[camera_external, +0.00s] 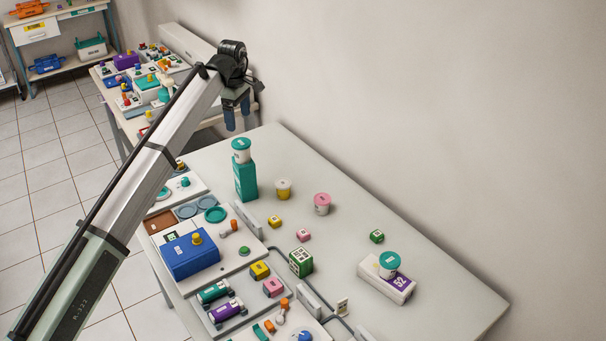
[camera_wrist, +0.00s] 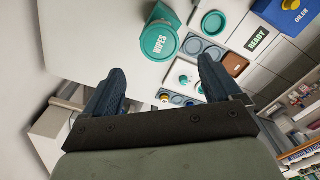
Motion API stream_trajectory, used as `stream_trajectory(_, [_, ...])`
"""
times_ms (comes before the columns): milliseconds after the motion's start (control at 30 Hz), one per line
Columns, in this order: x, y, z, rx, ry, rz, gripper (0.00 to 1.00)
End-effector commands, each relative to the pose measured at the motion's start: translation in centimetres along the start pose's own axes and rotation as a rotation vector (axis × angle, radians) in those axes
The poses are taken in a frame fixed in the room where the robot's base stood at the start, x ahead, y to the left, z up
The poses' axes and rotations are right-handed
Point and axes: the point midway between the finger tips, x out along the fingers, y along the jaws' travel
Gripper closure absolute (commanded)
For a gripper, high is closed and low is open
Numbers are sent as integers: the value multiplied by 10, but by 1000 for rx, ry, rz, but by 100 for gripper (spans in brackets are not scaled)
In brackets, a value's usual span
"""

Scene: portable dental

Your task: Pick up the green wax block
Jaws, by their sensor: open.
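A small green block (camera_external: 376,236) with a pale label lies on the right part of the table (camera_external: 440,262), behind a white box with a teal-lidded tub. A larger green block (camera_external: 300,262) with a white patterned label sits nearer, at the edge of the trays. My gripper (camera_external: 237,118) is raised near the far end of the table, well away from both green blocks. In the wrist view my gripper (camera_wrist: 160,75) has its two dark fingers wide apart with nothing between them. Neither green block shows in the wrist view.
A teal-lidded tub (camera_external: 242,150) stands on a teal box near my gripper; its WIPES lid (camera_wrist: 159,41) shows in the wrist view. Yellow (camera_external: 283,189) and pink-lidded (camera_external: 322,203) tubs stand mid-table. A white box (camera_external: 386,289) is in front of the small green block. Bare table lies behind it.

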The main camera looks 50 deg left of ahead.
Motion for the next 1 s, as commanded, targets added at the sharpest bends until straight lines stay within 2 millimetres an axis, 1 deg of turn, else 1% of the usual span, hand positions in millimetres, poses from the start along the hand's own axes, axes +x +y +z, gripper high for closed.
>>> stream_trajectory(33, [0, 0, 0, 0, 0, 0, 14])
stream_trajectory(233, [0, 0, 0, 0, 0, 0, 33])
stream_trajectory(467, [0, 0, 1, 1, 0, 0, 34])
stream_trajectory(567, [0, -1, 12, 14, 0, 0, 34])
stream_trajectory(667, [2, -4, 42, 47, 0, -2, 34])
stream_trajectory(733, [8, -8, 74, 83, 1, -9, 34])
stream_trajectory(767, [12, -10, 90, 102, 1, -13, 34])
stream_trajectory(800, [17, -13, 112, 126, 2, -19, 34])
stream_trajectory(867, [26, -19, 145, 164, 4, -29, 34])
stream_trajectory(900, [32, -22, 167, 189, 6, -36, 34])
stream_trajectory(967, [41, -28, 200, 225, 9, -47, 34])
stream_trajectory(1000, [47, -32, 220, 248, 11, -54, 34])
